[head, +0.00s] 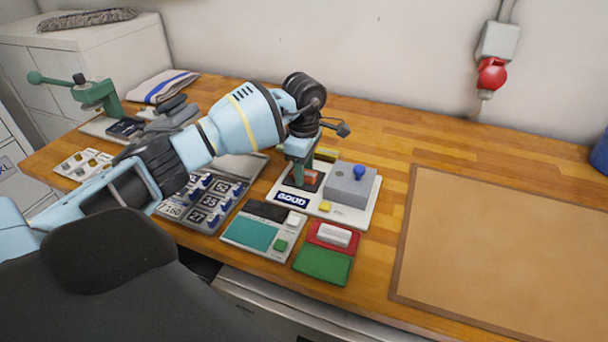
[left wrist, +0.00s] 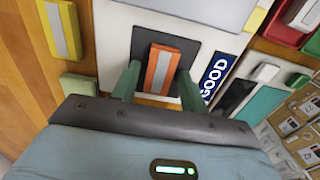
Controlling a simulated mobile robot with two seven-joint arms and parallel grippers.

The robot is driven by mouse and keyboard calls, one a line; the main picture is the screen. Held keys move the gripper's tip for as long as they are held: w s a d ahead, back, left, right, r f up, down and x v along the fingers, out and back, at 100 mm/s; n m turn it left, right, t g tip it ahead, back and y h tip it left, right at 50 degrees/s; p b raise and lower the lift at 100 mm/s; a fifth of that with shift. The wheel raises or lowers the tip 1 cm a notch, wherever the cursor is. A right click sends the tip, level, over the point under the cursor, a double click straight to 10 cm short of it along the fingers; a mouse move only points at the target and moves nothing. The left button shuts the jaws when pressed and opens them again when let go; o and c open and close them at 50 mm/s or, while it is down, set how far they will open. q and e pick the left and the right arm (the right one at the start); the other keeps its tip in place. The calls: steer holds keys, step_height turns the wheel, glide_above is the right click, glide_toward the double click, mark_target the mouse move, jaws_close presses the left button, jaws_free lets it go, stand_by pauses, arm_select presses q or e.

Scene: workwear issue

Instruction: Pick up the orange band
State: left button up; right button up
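The orange band (left wrist: 161,70), with a grey stripe along its middle, lies on a dark square pad (left wrist: 200,47) in the left wrist view. In the head view only a small reddish-orange part of the band (head: 309,178) shows beside my left gripper (head: 303,168). My left gripper's two green fingers (left wrist: 158,83) stand apart, one on each side of the band. A gap shows at the left finger; the right finger is very close to the band's edge, and contact there is unclear. My right gripper is in neither view.
The pad is on a white board (head: 355,217) with a grey block (head: 352,186), blue knob and "GOOD" label. A yellow band (left wrist: 62,30) lies nearby. A teal-screened device (head: 250,234) and red and green trays (head: 323,265) sit in front. A brown mat (head: 500,250) lies right, clear.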

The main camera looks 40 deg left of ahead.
arm_select(q)
steer(key=c, duration=0.8)
steer(key=shift+c, duration=0.2)
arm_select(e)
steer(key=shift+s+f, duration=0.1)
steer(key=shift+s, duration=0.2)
arm_select(q)
steer(key=shift+r, duration=0.1)
steer(key=shift+r, duration=0.6)
step_height(320, 180, up, 2)
steer(key=shift+r, duration=0.15)
steer(key=s+d, duration=0.1)
steer(key=s, duration=0.4)
steer(key=s+d+r, duration=0.1)
steer(key=s+d, duration=0.1)
steer(key=s, duration=0.3)
steer(key=s+d, duration=0.1)
steer(key=s, duration=0.4)
steer(key=shift+s+d+r, duration=0.15)
steer(key=shift+s+d, duration=0.05)
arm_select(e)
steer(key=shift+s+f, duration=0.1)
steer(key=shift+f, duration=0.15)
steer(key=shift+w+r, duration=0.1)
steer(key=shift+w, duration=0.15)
